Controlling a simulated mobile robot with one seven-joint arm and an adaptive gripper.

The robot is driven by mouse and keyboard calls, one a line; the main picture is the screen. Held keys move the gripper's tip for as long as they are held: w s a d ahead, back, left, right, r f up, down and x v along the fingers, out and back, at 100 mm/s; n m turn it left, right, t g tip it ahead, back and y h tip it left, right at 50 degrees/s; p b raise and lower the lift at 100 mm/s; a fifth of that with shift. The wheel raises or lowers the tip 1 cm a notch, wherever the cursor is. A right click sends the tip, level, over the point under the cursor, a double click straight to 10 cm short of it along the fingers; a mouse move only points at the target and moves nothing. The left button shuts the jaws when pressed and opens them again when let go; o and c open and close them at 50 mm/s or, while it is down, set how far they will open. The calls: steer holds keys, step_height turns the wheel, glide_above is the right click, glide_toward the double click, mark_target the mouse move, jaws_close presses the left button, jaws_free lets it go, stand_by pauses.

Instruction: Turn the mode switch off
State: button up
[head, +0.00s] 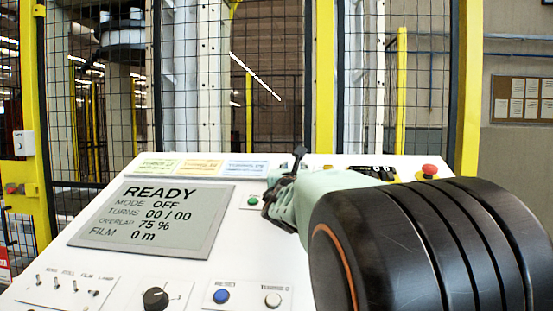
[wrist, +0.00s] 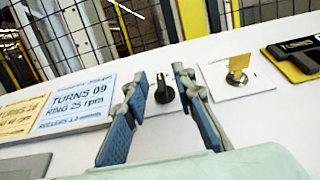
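A small black rotary switch (wrist: 164,93) stands on a white plate on the sloped panel, its lever pointing up in the wrist view. Its label does not show, so I cannot tell by name that it is the mode switch. My gripper (wrist: 160,80) is open, with one finger to each side of this switch and a small gap visible. In the head view my gripper (head: 283,180) is over the panel's upper middle and hides the switch. The grey display (head: 150,218) reads READY, MODE OFF, TURNS 00/00, OVERLAP 75 %, FILM 0 m.
A key switch (wrist: 237,78) with a yellow tag is right of my fingers. A red emergency button (head: 428,171) is at the panel's right. Another black knob (head: 155,298), a blue button (head: 221,296) and toggles are at the front. Mesh fencing stands behind.

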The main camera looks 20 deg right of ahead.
step_height(320, 180, up, 10)
steer(key=shift+f, duration=0.2)
steer(key=shift+s+f, duration=0.1)
steer(key=shift+s, duration=0.05)
stand_by(0.6)
